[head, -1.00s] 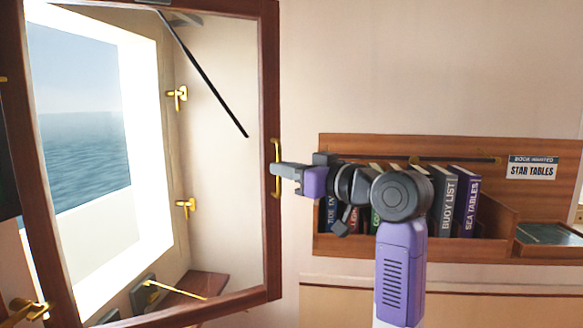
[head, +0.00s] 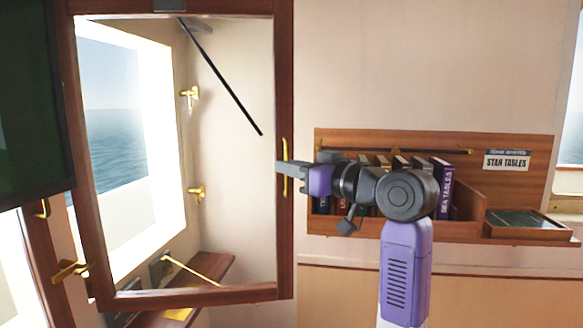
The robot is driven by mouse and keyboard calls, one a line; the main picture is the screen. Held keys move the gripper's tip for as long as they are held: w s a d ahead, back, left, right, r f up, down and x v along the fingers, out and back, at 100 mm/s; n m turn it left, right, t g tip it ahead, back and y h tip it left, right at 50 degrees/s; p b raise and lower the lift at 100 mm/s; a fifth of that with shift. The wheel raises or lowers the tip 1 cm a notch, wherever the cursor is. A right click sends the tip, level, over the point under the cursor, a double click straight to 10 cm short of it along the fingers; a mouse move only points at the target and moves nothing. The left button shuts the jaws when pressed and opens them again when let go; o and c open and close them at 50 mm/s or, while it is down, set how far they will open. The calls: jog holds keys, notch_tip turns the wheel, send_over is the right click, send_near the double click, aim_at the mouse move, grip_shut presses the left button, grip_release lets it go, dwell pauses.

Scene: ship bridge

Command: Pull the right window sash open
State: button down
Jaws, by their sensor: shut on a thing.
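The right window sash (head: 284,80) is a dark wooden frame with clear glass, swung open away from the bright window opening (head: 115,130) behind it. A brass pull handle (head: 285,152) stands upright on the sash's right stile. My gripper (head: 284,168) reaches in from the right and is shut on this handle. The gripper's fingers hide part of the handle. A black stay bar (head: 220,75) shows slanting behind the glass near the top.
A wooden bookshelf (head: 420,232) with several books stands behind my arm, with a "STAR TABLES" card (head: 507,160) on its back. A dark screen (head: 30,110) fills the upper left. Brass latches (head: 190,96) sit on the window frame. A wooden sill (head: 215,272) lies below.

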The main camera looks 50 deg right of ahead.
jog(key=c, duration=1.5)
grip_release()
jog(key=shift+w+a+f+y, duration=0.1)
jog(key=shift+w+a+y, duration=0.25)
jog(key=shift+a, duration=0.35)
jog(key=shift+d, duration=0.1)
jog(key=shift+s+d, duration=0.1)
jog(key=shift+d, duration=0.05)
jog(key=s, duration=0.2)
jog(key=s+b, duration=0.1)
jog(key=s, duration=0.4)
jog(key=shift+s+a+b, duration=0.25)
jog(key=shift+s+b, duration=0.15)
